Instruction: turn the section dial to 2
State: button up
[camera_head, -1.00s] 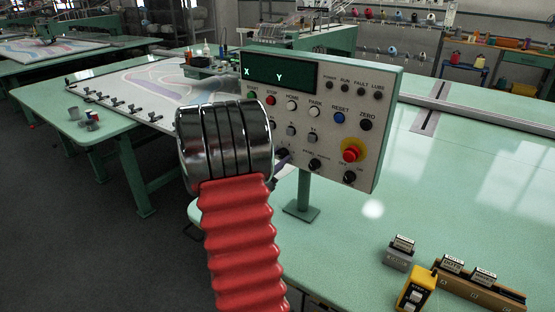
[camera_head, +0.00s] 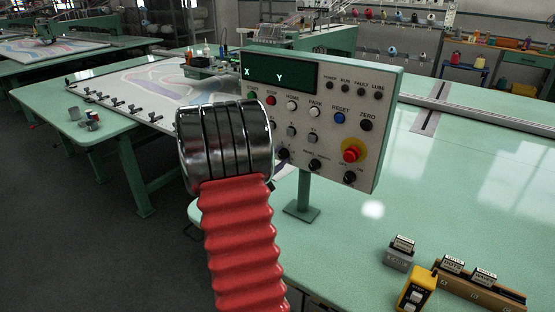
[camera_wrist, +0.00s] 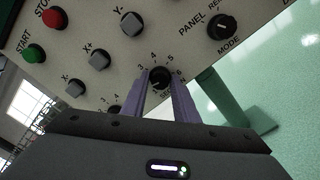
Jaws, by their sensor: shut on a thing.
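The black section dial (camera_wrist: 159,77) is in the wrist view, with the numerals 3, 4, 5 and 6 visible around it. My gripper (camera_wrist: 160,88) has its two purple fingers on either side of the dial and is shut on it. A faint light mark shows on the dial's lower left, but I cannot tell for sure which number it points to. The left finger covers part of the scale. In the head view the dial (camera_head: 284,153) shows at the lower left of the control panel (camera_head: 325,135), beside my arm, which hides the fingers.
The black mode knob (camera_wrist: 222,27) sits right of the dial, and another dark knob (camera_wrist: 116,112) sits lower left. The red emergency stop (camera_head: 351,155) is at the panel's right. A grey block (camera_head: 398,258) and a yellow handset (camera_head: 416,290) lie on the green table.

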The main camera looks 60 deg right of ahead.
jog(key=shift+s+d+r, duration=0.1)
jog(key=o, duration=1.1)
jog(key=shift+c, duration=0.2)
jog(key=w+a, duration=0.2)
jog(key=a, duration=1.1)
jog(key=shift+w+a, duration=0.15)
jog(key=shift+a, duration=0.2)
